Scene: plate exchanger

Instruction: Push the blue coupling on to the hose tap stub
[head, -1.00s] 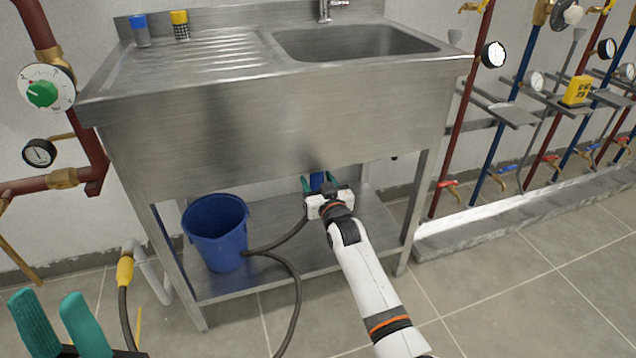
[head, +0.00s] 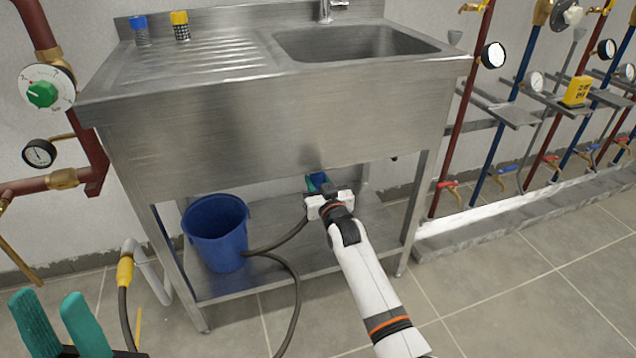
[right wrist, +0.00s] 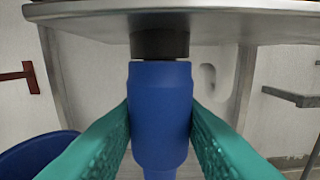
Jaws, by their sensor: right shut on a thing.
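The blue coupling (right wrist: 160,115) stands upright in the right wrist view, between the two green fingers of my right gripper (right wrist: 160,120), which is shut on it. The dark stub (right wrist: 160,43) hangs from the sink's underside, directly above the coupling. The coupling's top meets the stub's lower end in this view; how far it reaches over the stub I cannot tell. In the head view the coupling (head: 318,181) is a small blue patch under the sink, and my right gripper's fingers are partly hidden. My left gripper (head: 46,298) is open and empty at the lower left.
A blue bucket (head: 217,235) stands on the sink's lower shelf (head: 345,225), left of my right arm. A dark hose (head: 296,290) runs past it to the floor. A yellow hose fitting (head: 125,268) is at the left. The sink front (head: 280,125) overhangs my right gripper.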

